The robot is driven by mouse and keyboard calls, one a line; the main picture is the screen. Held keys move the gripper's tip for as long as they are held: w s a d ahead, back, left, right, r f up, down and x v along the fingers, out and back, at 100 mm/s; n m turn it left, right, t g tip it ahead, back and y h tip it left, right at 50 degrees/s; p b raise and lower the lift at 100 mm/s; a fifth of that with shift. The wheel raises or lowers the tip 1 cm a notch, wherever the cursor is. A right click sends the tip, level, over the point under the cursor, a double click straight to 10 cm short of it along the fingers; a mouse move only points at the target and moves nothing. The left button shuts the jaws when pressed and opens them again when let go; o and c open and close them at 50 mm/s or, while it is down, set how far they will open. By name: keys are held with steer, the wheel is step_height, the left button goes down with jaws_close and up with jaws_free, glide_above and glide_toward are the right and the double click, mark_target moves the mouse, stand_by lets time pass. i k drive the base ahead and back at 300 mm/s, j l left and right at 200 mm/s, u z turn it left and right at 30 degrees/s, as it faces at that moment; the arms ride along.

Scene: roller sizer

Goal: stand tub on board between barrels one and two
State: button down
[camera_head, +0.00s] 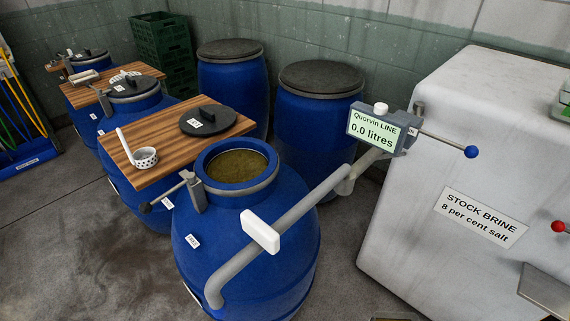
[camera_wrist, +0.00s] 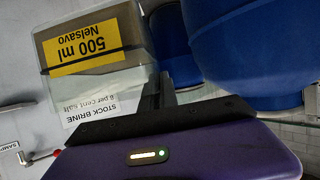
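In the wrist view, a clear tub (camera_wrist: 95,42) with a yellow "500 ml Nelsavo" label appears upside down in the picture. My gripper (camera_wrist: 160,88) has its dark fingers close together at the tub's side and seems to pinch its wall; the exact contact is partly hidden. On the board are a black lid (camera_head: 208,120) and a white dotted ladle (camera_head: 145,157). Barrel numbers are not legible.
A second board (camera_head: 85,95) lies farther back left. A grey pipe with a "0.0 litres" meter (camera_head: 376,130) rises beside the near barrel. A white stock brine tank (camera_head: 460,150) fills the right. Two lidded barrels stand behind. The board's middle is bare.

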mark_target(131, 138)
steer(key=u, duration=1.55)
steer(key=i+u, duration=0.15)
steer(key=u, duration=0.25)
steer(key=i+u, duration=0.2)
steer(key=u, duration=0.2)
steer(key=i+u, duration=0.15)
steer(key=u, duration=0.2)
steer(key=i+l, duration=0.25)
steer(key=i, duration=0.25)
steer(key=i+l, duration=0.2)
steer(key=i, duration=0.25)
steer(key=i+l, duration=0.25)
steer(key=i, duration=0.25)
steer(key=i+j+z, duration=0.2)
steer(key=i, duration=0.45)
steer(key=i+j+z, duration=0.15)
steer(key=i, duration=0.55)
steer(key=z, duration=1.6)
